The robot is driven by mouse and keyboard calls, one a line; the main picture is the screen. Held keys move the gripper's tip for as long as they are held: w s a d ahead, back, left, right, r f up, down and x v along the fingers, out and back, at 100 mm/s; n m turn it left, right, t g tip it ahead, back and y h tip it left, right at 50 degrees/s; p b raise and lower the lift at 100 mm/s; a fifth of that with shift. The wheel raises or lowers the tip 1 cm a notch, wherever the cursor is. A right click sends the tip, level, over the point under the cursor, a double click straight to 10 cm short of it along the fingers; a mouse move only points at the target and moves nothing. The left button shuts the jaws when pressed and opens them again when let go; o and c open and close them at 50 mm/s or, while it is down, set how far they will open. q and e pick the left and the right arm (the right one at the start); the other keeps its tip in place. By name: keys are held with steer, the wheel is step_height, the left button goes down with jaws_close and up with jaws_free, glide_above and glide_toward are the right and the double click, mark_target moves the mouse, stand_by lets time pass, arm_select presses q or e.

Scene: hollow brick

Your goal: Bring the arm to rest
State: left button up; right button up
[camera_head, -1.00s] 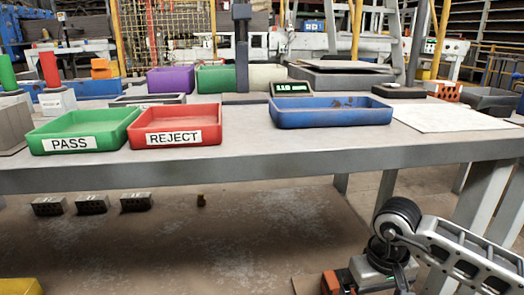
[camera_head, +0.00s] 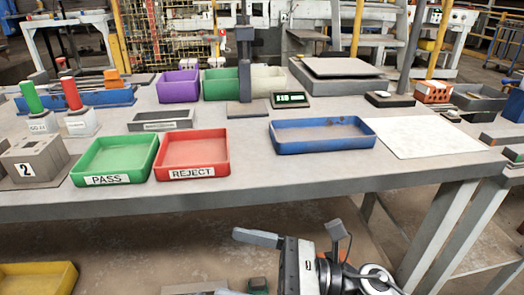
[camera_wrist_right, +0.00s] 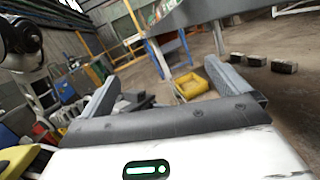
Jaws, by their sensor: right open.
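My right gripper (camera_head: 288,234) is in front of the table, below its front edge, at the lower middle of the head view. Its two fingers stand wide apart with nothing between them. The open fingers also show in the right wrist view (camera_wrist_right: 165,76), with a gap between them. My right arm comes in from the bottom right. My left gripper is not in view.
The grey table (camera_head: 300,185) holds a green PASS tray (camera_head: 115,160), a red REJECT tray (camera_head: 192,155), an empty blue tray (camera_head: 320,134) and a white sheet (camera_head: 435,136). A yellow bin (camera_head: 38,280) is at the lower left. Floor below the table is mostly clear.

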steer(key=w+d+r+m+t+h+p, duration=0.2)
steer(key=d+r+m+t+h+p, duration=0.15)
steer(key=m+t, duration=0.6)
steer(key=w+d+r+m+t+h+p, duration=0.3)
steer(key=d+m+t, duration=0.1)
steer(key=m, duration=1.1)
arm_select(q)
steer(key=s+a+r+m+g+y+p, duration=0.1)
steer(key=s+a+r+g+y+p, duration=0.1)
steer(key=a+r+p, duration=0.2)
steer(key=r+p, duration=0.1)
steer(key=p, duration=0.1)
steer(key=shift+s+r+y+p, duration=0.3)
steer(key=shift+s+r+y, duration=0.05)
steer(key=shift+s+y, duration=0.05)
arm_select(e)
steer(key=s+d+f+m+g+h, duration=0.2)
steer(key=s+d+f+m+h, duration=0.2)
steer(key=m, duration=0.8)
steer(key=s+d+f+m+g+h, duration=0.3)
steer(key=s+d+f+m+h, duration=0.1)
steer(key=m, duration=0.7)
step_height(320, 180, down, 3)
steer(key=shift+s+d+r+m+h, duration=0.1)
steer(key=shift+s+d+m+h, duration=0.3)
steer(key=shift+s+h, duration=0.5)
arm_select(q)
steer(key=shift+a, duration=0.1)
arm_select(e)
steer(key=shift+g, duration=0.25)
